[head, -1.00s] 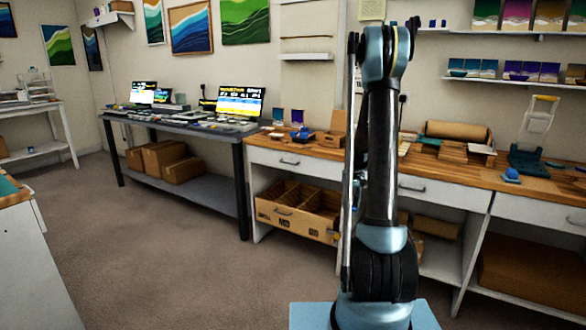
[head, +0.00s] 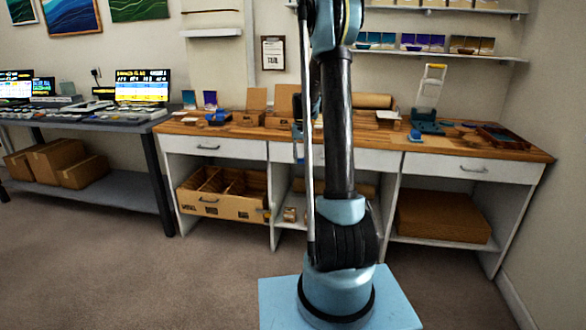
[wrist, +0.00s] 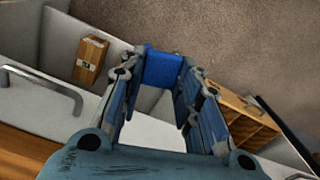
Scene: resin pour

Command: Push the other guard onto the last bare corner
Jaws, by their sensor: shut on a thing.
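My gripper (wrist: 162,78) shows in the wrist view with its two blue-grey fingers closed on a small bright blue block, which looks like the corner guard (wrist: 163,66). The guard sits between the fingertips, above the floor and in front of the cabinets. In the head view my arm hides most of the gripper and the guard. A small blue item (head: 218,117) lies with a wooden piece on the bench, left of my arm. Another small blue item (head: 415,136) lies on the bench to the right. I cannot make out the panel's bare corner.
The wooden workbench (head: 240,131) runs along the wall, with white drawers below. A divided cardboard carton (head: 222,208) stands on the lower left shelf. A teal-based stand (head: 428,123) is on the bench at right. Carpeted floor (head: 130,270) is clear at front left.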

